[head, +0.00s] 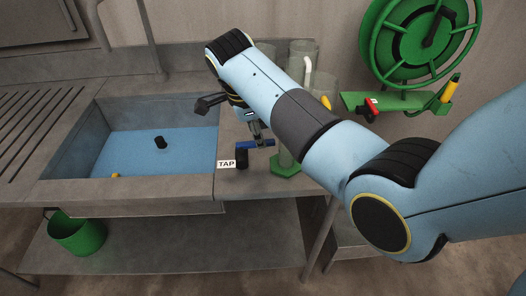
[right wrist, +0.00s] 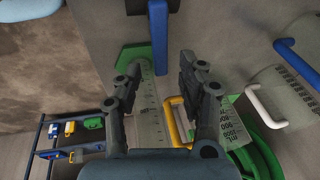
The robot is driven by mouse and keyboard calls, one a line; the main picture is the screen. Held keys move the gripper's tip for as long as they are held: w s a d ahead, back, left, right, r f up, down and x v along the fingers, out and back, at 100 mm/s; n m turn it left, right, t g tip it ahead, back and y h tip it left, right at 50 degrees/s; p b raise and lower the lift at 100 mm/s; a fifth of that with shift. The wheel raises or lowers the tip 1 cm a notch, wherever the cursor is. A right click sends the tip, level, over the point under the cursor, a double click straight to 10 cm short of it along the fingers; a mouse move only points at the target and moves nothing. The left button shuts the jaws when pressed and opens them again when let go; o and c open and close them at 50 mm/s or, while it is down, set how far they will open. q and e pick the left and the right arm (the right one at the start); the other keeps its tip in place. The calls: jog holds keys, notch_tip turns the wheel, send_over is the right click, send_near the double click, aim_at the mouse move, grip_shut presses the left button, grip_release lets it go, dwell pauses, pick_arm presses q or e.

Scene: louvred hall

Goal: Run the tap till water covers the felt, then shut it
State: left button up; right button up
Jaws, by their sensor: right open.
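The tap (head: 243,158) stands on the counter beside the sink, behind a white TAP label (head: 227,164). Its blue lever (head: 262,143) points right; in the right wrist view the lever (right wrist: 158,30) reaches between my fingers. My right gripper (head: 258,133) is open around the lever, with gaps on both sides; its fingers also show in the right wrist view (right wrist: 158,65). The sink (head: 78,143) has a flat blue surface inside; I cannot tell whether it is water or felt. A small black piece (head: 160,142) sits there. No running stream is visible. My left gripper is out of view.
Clear measuring vessels stand right of the tap, one on a green foot (head: 285,171). Vessel handles are yellow (right wrist: 179,120), white (right wrist: 264,105) and blue (right wrist: 298,64). A green hose reel (head: 385,60) hangs at right. A green bucket (head: 77,235) is below the sink.

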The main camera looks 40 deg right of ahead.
jog(key=b+x, duration=0.2)
jog(key=x, duration=0.1)
jog(key=shift+f+b, duration=0.25)
jog(key=shift+b, duration=0.1)
jog(key=shift+r, duration=0.2)
jog(key=shift+b+x, duration=0.3)
jog(key=shift+x, duration=0.6)
jog(key=shift+w, duration=0.1)
grip_shut()
